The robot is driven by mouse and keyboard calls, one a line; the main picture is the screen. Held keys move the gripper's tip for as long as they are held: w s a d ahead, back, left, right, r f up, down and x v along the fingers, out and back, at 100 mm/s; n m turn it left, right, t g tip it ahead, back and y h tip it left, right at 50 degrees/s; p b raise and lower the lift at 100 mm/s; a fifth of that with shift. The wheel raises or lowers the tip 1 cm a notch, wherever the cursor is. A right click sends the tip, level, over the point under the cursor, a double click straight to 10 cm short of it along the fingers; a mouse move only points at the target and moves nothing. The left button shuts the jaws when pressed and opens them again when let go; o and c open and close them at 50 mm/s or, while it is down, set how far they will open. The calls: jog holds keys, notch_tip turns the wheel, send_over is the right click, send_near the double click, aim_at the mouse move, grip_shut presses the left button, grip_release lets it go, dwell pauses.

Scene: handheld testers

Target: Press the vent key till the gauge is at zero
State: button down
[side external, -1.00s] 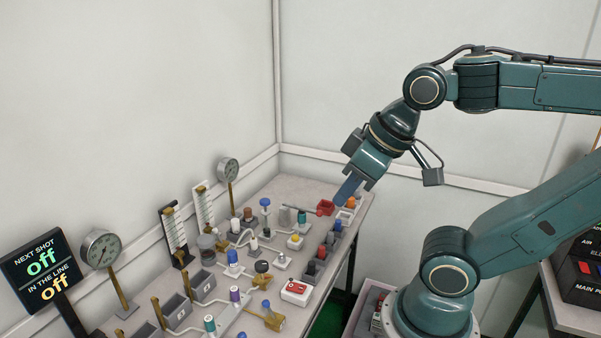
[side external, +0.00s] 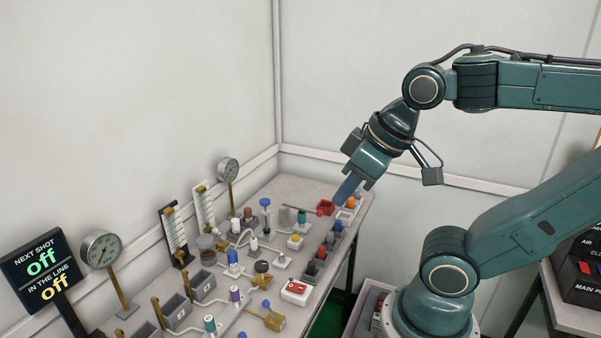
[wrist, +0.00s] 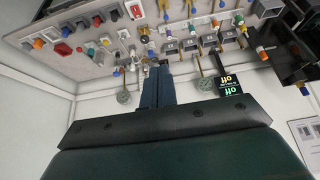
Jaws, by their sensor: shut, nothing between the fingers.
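My gripper (side external: 339,199) is shut and empty, held above the far right end of the bench; its fingers (wrist: 157,86) also show in the wrist view. A round gauge (side external: 101,248) stands on a brass post at the left, and a second gauge (side external: 228,170) stands at the back. Their readings are too small to tell. Several keys sit on the bench: a yellow key on a white base (side external: 295,241), a pale key (side external: 282,261) and a white box with a red top (side external: 296,290). I cannot tell which is the vent key. My gripper touches none of these three.
A dark display (side external: 43,272) reads "NEXT SHOT off, IN THE LINE off". Flow tubes (side external: 174,235), grey bins (side external: 177,311) and coloured knobs crowd the bench. The air above the bench is clear.

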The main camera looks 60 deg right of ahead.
jog(key=shift+w, duration=0.15)
jog(key=n+g, duration=0.6)
jog(key=n, duration=1.2)
send_over(295, 236)
notch_tip(295, 236, down, 18)
jog(key=r, duration=0.1)
jog(key=shift+w+d+f, duration=0.15)
jog(key=shift+w+f, duration=0.2)
jog(key=shift+f, duration=0.35)
jog(key=shift+f, duration=0.1)
jog(key=f, duration=1.3)
jog(key=shift+s+a+f, duration=0.2)
jog(key=shift+s+f, duration=0.1)
jog(key=shift+f, duration=0.05)
